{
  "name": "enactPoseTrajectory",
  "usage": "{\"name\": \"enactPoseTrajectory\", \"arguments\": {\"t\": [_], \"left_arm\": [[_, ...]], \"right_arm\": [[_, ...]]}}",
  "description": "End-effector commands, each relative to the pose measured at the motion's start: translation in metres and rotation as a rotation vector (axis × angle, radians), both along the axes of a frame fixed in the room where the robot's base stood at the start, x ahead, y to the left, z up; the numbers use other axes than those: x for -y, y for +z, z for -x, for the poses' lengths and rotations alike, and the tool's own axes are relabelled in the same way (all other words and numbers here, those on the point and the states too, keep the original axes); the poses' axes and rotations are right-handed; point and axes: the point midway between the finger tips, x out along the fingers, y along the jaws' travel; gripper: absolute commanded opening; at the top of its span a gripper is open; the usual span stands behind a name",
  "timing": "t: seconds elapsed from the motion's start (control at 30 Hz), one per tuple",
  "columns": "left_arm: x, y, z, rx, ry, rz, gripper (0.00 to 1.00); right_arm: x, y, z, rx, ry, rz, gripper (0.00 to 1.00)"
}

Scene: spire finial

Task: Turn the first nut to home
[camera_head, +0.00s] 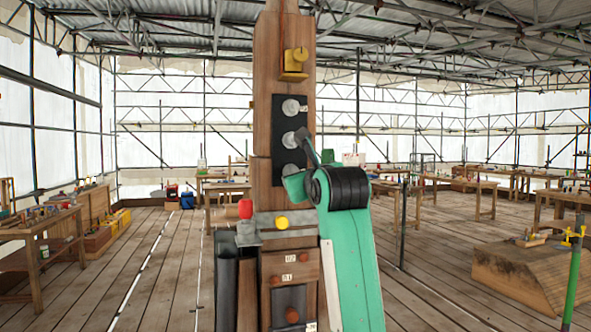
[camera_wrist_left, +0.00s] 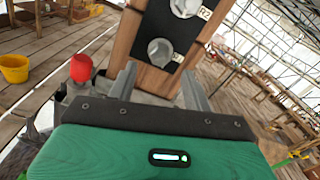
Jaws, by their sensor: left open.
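A wooden spire post stands upright in the head view (camera_head: 270,110), with a black plate (camera_head: 277,125) on its face carrying a column of grey round nuts. The lowest nut (camera_head: 290,170) is partly hidden by my green arm. In the left wrist view, the near nut (camera_wrist_left: 160,50) sits on the plate, its label partly hidden; the nut above (camera_wrist_left: 185,7) is labelled R2. My left gripper (camera_wrist_left: 158,92) is open and empty, its two grey fingers below the near nut, with no clear contact. My right gripper is not visible.
A yellow block (camera_head: 294,65) is above the plate. Workbenches stand around; the plank floor (camera_head: 165,265) at left is clear.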

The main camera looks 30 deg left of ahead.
Motion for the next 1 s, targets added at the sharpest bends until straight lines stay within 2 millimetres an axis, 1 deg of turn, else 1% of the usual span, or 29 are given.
{"name": "enactPoseTrajectory", "arguments": {"t": [0.03, 0.1, 0.3, 0.43, 0.67, 0.7, 0.87, 0.9, 0.93, 1.0], "left_arm": [[-0.009, 0.003, -0.007, -0.003, 0.004, -0.001, 0.50], [-0.018, 0.002, -0.014, -0.003, 0.004, -0.001, 0.50], [-0.035, 0.001, -0.030, -0.001, 0.002, -0.002, 0.50], [-0.040, 0.000, -0.033, 0.000, 0.001, -0.001, 0.50], [-0.040, 0.000, -0.034, 0.000, 0.001, -0.001, 0.50], [-0.040, 0.000, -0.034, 0.000, 0.001, -0.001, 0.48], [-0.040, 0.000, -0.034, 0.000, 0.001, -0.001, 0.17], [-0.040, 0.000, -0.034, 0.000, 0.001, -0.001, 0.09], [-0.040, 0.000, -0.034, 0.000, 0.001, -0.001, 0.06], [-0.040, 0.000, -0.034, 0.000, 0.001, -0.001, 0.06]], "right_arm": [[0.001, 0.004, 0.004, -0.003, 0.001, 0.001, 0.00], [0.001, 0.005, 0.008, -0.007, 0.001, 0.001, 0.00], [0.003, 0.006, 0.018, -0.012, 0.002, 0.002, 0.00], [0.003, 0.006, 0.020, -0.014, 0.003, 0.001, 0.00], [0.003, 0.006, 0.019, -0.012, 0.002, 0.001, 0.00], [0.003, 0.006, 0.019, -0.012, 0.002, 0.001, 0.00], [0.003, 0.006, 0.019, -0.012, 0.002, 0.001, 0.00], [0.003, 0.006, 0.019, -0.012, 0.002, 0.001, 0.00], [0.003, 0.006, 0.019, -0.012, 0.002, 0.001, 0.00], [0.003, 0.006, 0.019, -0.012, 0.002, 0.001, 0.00]]}}
